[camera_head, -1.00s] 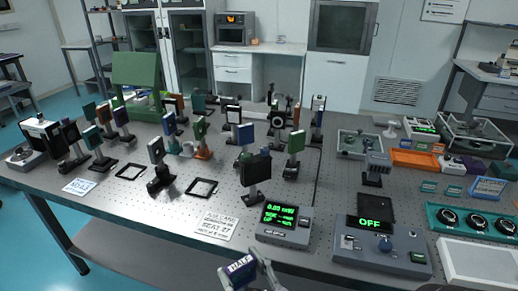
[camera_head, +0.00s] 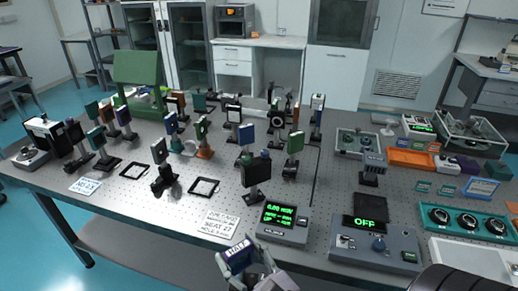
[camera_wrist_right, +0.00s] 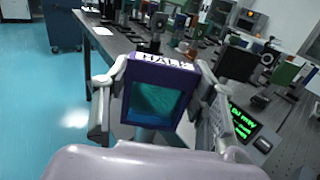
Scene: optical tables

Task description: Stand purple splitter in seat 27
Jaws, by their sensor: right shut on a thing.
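The purple splitter (camera_wrist_right: 158,95) is a purple square frame with teal glass and a white label reading HALF on its top. My right gripper (camera_wrist_right: 160,100) is shut on it, one finger on each side, in the right wrist view. In the head view the splitter (camera_head: 238,252) and the right gripper (camera_head: 247,262) are at the bottom, in front of the table's near edge. A white card reading SEAT 27 (camera_head: 221,224) lies near that edge. My left gripper is not in view.
Another black outline (camera_head: 134,170) lies farther left, with a dark mount (camera_head: 163,182) standing between the outlines. A dark panel on a post (camera_head: 256,172) stands right of the near outline. A green-display meter (camera_head: 284,222) and a control box reading OFF (camera_head: 374,245) stand at the right front.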

